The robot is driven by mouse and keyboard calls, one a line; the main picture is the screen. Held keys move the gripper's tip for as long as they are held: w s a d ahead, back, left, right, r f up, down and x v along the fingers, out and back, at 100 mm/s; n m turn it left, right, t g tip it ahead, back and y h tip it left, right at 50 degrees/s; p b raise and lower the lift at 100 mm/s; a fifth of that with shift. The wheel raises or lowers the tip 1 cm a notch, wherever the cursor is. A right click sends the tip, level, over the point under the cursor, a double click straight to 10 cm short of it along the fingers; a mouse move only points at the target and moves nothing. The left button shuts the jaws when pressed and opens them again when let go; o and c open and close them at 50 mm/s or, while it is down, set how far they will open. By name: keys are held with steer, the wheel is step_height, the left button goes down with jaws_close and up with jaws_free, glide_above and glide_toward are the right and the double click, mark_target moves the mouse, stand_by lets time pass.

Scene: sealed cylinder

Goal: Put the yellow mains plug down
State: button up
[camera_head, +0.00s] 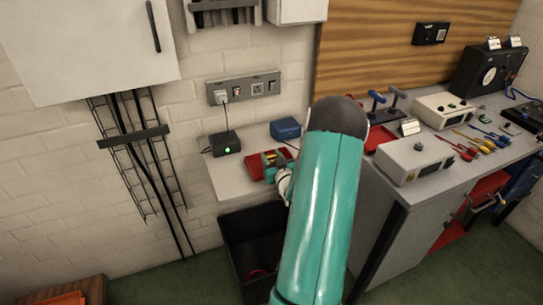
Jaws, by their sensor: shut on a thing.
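My gripper (272,163) is small in the view, at the red tray (254,172) on the pale shelf against the wall. It is shut on a small yellow thing, which fits the yellow mains plug (270,156). The plug's shape is too small to make out. I cannot tell whether it touches the tray or is held above it. My teal arm crosses the middle of the view and hides part of the shelf to the right.
A black box with a green light (224,144) and a blue box (286,129) stand behind the tray. A socket strip (243,88) is on the wall above. A dark open bin (250,235) is below the shelf. A bench with instruments (415,160) stands at right.

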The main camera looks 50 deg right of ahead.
steer(key=o, duration=1.1)
steer(key=shift+c, duration=0.2)
